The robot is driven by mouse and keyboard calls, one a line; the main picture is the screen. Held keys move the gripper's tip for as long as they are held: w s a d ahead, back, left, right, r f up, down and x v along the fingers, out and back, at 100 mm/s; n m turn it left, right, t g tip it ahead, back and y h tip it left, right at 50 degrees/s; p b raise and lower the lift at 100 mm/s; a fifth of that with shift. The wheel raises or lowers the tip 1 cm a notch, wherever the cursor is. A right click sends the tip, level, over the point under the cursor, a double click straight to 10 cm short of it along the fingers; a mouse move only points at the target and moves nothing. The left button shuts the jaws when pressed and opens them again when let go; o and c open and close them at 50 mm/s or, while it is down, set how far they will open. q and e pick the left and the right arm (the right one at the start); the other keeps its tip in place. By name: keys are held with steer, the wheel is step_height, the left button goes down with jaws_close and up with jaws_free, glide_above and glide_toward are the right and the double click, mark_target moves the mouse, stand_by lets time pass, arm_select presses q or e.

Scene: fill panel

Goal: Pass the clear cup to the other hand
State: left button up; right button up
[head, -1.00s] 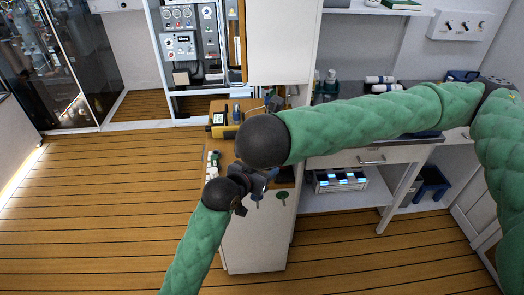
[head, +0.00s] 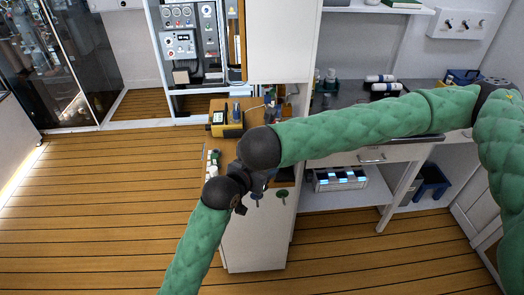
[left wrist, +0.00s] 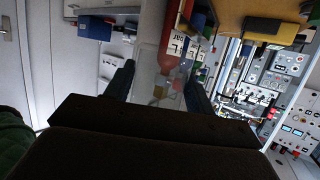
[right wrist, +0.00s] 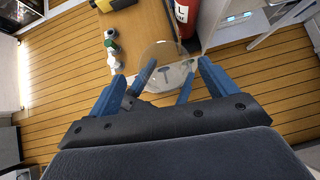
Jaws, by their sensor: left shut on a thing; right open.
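The clear cup shows in the left wrist view (left wrist: 156,80), between the two fingers of my left gripper (left wrist: 158,90), which is shut on it. In the right wrist view the cup (right wrist: 167,58) is a transparent round shape just ahead of my right gripper (right wrist: 163,82). The right gripper is open, its blue fingers spread to either side of the cup's near part. I cannot tell whether they touch it. In the head view both wrists meet near the middle, and the dark wrist parts hide the cup there.
A wood-topped cabinet behind the grippers carries a yellow and black device (head: 228,121) and small bottles (head: 213,163). A red cylinder (right wrist: 185,17) stands near it. A workbench with an open lower shelf (head: 345,202) is at the right. The wooden floor at left is clear.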

steer(key=shift+x, duration=0.9)
steer(key=c, duration=1.1)
arm_select(q)
steer(key=o, duration=1.1)
steer(key=shift+c, duration=0.2)
steer(key=shift+s, duration=0.1)
